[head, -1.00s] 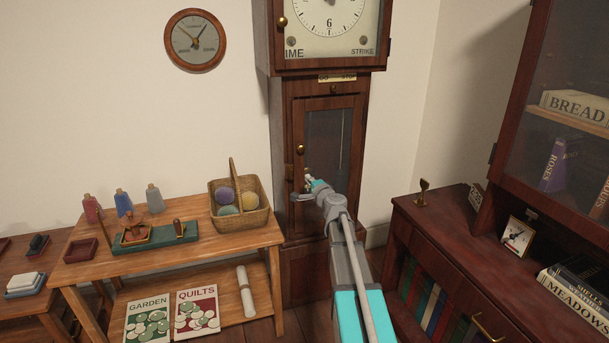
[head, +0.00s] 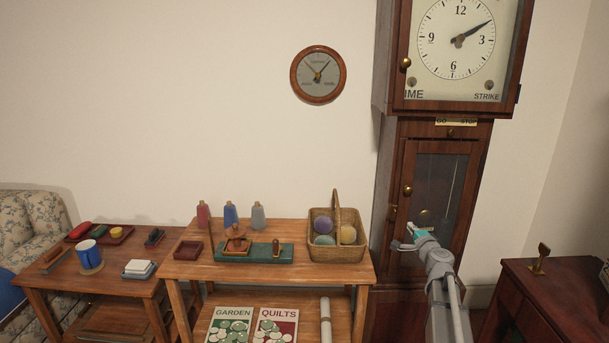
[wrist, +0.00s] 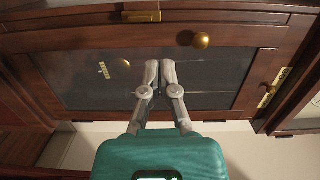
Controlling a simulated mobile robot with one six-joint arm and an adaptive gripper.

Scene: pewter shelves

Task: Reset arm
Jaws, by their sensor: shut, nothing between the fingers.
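My gripper (head: 402,246) is in front of the lower door of the tall clock (head: 390,160) in the head view. In the wrist view, my gripper (wrist: 159,66) has its two grey fingers together, with nothing between them. Behind the fingers is the clock's dark glass door (wrist: 215,80), which looks shut, with a brass knob (wrist: 200,40). Whether the fingertips touch the door cannot be told. My arm reaches up from the lower right of the head view.
A dark red cabinet (head: 520,290) stands at the right. A lower table (head: 30,280) stands farther left.

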